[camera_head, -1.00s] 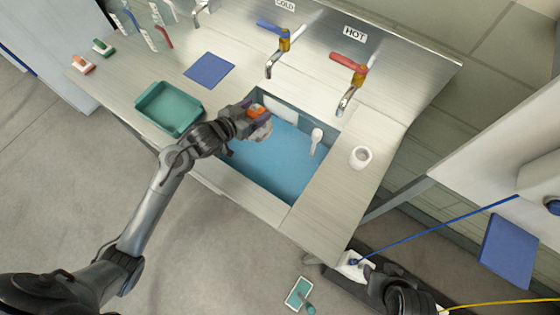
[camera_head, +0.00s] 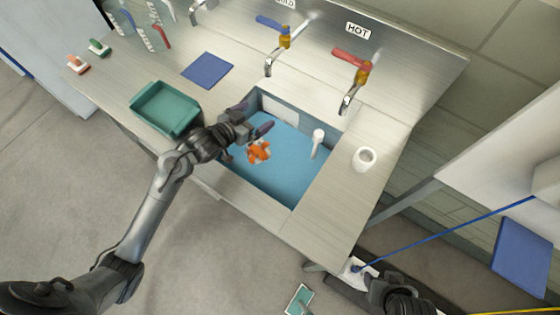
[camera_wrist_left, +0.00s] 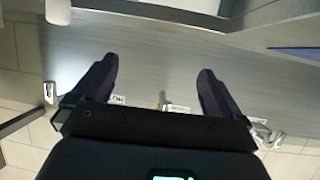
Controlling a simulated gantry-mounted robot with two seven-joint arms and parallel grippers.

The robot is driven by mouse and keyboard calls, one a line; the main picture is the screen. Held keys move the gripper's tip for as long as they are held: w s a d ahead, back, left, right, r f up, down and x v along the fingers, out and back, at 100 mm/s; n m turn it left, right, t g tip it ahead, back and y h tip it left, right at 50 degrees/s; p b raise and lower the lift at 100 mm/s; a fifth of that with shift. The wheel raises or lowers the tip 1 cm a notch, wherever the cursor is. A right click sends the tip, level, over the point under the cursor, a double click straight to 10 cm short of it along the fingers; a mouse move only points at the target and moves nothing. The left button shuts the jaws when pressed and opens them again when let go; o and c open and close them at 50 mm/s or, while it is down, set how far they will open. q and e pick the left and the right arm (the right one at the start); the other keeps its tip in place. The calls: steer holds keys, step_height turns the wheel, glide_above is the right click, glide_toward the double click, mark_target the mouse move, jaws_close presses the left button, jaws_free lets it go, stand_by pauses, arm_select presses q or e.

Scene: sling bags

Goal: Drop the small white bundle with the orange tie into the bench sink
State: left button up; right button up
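The small bundle with the orange tie (camera_head: 259,152) shows mostly orange, against the blue floor of the bench sink (camera_head: 290,180). It is apart from my left gripper, within the sink opening; I cannot tell if it is falling or resting on the bottom. My left gripper (camera_head: 262,127) is over the sink's left side, its fingers spread. In the left wrist view the left gripper (camera_wrist_left: 155,80) is open with nothing between its fingers. My right arm shows at the lower right; its fingertips are not clear.
A white-handled brush (camera_head: 317,142) stands in the sink. A white cup (camera_head: 364,159) is on the right ledge, a green tray (camera_head: 165,109) on the left. The cold tap (camera_head: 279,45) and hot tap (camera_head: 356,75) rise behind. A blue cloth (camera_head: 207,70) lies flat.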

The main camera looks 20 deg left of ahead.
arm_select(q)
steer(key=shift+s, duration=0.15)
steer(key=p+v, duration=0.1)
steer(key=v, duration=0.9)
steer(key=shift+s+r+p, duration=0.2)
steer(key=shift+p, duration=0.15)
steer(key=shift+a, duration=0.15)
